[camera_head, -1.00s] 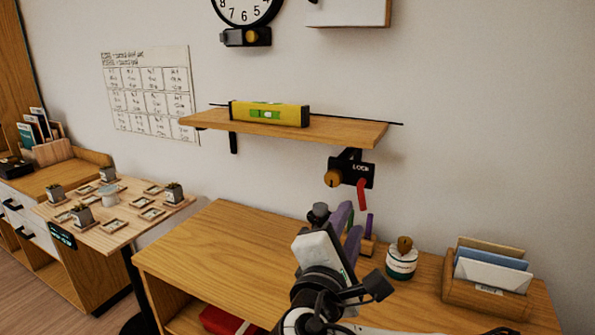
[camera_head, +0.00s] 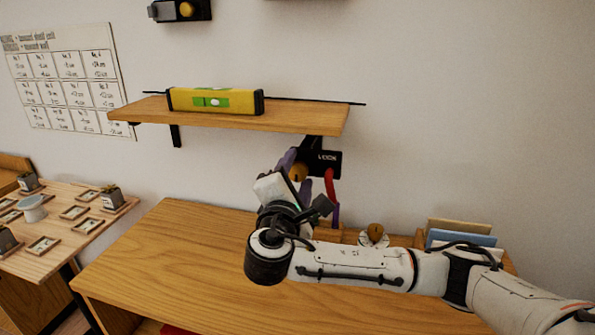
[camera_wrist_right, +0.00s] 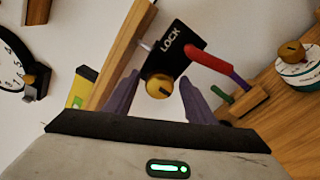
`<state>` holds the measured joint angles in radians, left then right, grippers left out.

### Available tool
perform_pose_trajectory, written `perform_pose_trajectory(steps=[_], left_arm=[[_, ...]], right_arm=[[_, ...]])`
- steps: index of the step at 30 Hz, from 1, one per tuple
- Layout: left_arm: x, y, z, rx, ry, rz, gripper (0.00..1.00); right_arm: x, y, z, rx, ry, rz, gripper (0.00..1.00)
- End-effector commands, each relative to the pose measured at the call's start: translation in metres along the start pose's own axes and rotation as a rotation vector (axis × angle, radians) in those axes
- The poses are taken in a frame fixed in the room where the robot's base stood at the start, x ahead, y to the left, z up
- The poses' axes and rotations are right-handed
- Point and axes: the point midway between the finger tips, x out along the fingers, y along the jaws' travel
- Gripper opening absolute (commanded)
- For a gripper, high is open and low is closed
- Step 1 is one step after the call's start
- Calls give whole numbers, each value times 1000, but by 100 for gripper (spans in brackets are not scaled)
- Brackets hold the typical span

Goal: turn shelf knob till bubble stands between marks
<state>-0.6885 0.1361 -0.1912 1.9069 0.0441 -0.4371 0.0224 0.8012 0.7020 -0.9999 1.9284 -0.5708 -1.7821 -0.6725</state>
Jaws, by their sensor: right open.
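The wooden shelf (camera_head: 290,118) is on the wall with a yellow spirit level (camera_head: 240,102) lying on it. The level's green vial (camera_head: 211,101) shows a pale bubble, but its marks are too small to read. Below the shelf's right end is a black bracket marked LOCK (camera_head: 326,160) with a red lever (camera_head: 330,187). The brass knob (camera_wrist_right: 159,86) on it also shows in the head view (camera_head: 299,173). My right gripper (camera_wrist_right: 158,92) is open, its purple fingers on either side of the knob; contact cannot be told. My left gripper is out of view.
A wooden cabinet (camera_head: 170,250) stands below the shelf, its top mostly clear at the left. A letter holder with envelopes (camera_head: 460,236) and a knobbed jar (camera_head: 374,236) stand behind my right arm. A small table (camera_head: 75,225) with plants is at left.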

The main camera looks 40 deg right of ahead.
Motion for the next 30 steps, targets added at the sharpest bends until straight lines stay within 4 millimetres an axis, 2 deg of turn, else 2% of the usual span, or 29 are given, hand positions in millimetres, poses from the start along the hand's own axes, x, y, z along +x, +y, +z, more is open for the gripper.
perform_pose_trajectory(steps=[4,9,15,17,23,30], left_arm=[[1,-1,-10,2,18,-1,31],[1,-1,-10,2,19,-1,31],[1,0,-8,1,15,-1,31],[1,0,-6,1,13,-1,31],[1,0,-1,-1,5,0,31],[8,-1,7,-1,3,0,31]], right_arm=[[4,0,0,0,-1,0,50],[3,0,0,1,-1,0,50],[3,0,0,1,0,0,17],[3,0,0,1,0,0,10],[3,-1,0,14,-1,1,10],[3,-3,-2,109,-3,7,10]])
